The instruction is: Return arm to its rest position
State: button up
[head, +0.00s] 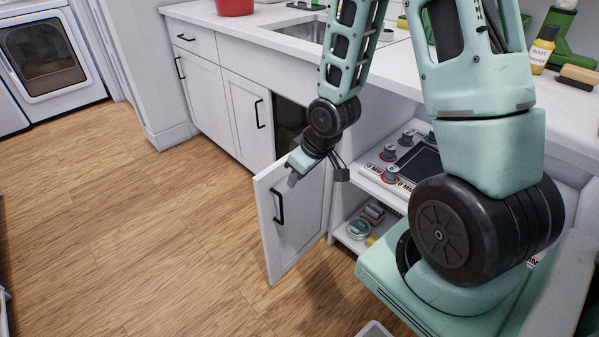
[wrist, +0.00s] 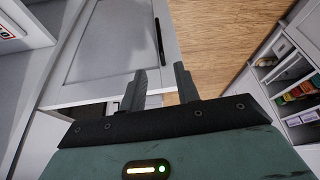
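My gripper (head: 293,176) is at the top edge of an open white cabinet door (head: 294,225) in the head view. In the wrist view, the two grey fingers of my gripper (wrist: 160,83) stand apart with a gap between them. I cannot tell whether the fingers touch the door. My arm reaches out and down from the right side of the head view.
The open cabinet (head: 372,209) holds items on shelves. A white counter (head: 400,68) with a sink (head: 300,31), a red pot (head: 234,7) and a yellow bottle (head: 543,49) lies above. A white washer or dryer (head: 52,60) stands far left. Wooden floor (head: 120,220) is clear at left.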

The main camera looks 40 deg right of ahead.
dwell(0.3)
jog(key=s+a+r+n+g, duration=0.1)
jog(key=s+a+r, duration=0.1)
jog(key=a+r, duration=0.3)
jog(key=s+a+r+n+g, duration=0.1)
jog(key=s+a+r, duration=0.15)
jog(key=a, duration=0.55)
jog(key=s+a+r+n+g, duration=0.1)
jog(key=s+a+r+n, duration=0.1)
jog(key=s+a+r, duration=0.3)
jog(key=s+a+r+n+g, duration=0.15)
jog(key=s+a, duration=0.25)
jog(key=s, duration=0.4)
notch_tip(320, 180, up, 14)
jog(key=s+p, duration=0.1)
jog(key=p, duration=1.2)
jog(key=shift+f, duration=0.25)
